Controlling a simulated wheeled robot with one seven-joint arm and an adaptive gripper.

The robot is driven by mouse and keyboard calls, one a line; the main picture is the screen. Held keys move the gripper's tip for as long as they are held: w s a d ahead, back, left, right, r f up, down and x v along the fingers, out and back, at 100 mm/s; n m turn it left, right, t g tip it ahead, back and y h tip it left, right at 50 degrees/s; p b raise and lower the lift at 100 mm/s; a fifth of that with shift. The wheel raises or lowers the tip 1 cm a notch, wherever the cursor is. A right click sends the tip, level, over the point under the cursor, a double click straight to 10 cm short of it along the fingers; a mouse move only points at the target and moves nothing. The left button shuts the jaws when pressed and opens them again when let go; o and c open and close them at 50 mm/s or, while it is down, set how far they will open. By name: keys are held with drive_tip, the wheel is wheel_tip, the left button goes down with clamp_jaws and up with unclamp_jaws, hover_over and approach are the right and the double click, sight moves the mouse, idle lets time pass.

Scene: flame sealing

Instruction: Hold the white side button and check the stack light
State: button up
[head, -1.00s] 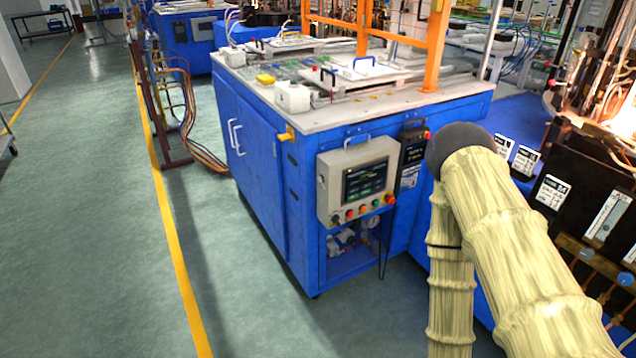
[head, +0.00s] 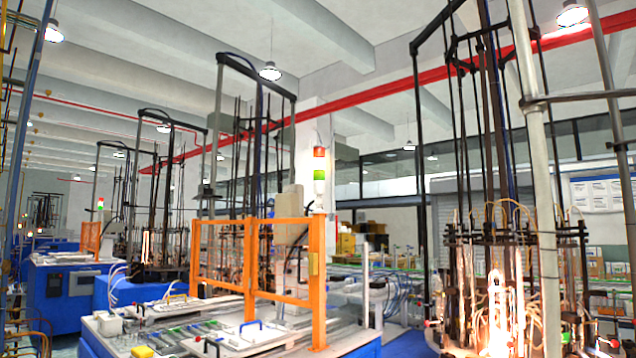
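The stack light (head: 320,170) stands upright near the middle of the head view, behind the orange guard frame. Its top segment is red-orange, the one below is green, and the lowest is white. The red-orange and green segments both look bright; I cannot tell for sure which is lit. The white side button and the control box are outside the view now. My gripper and arm are not in view.
The orange guard frame (head: 318,270) rises from the blue machine's worktop (head: 275,340). A glowing burner carousel (head: 505,290) stands at the right. A smaller stack light (head: 100,203) shows on a farther machine. A red pipe (head: 380,92) runs below the ceiling.

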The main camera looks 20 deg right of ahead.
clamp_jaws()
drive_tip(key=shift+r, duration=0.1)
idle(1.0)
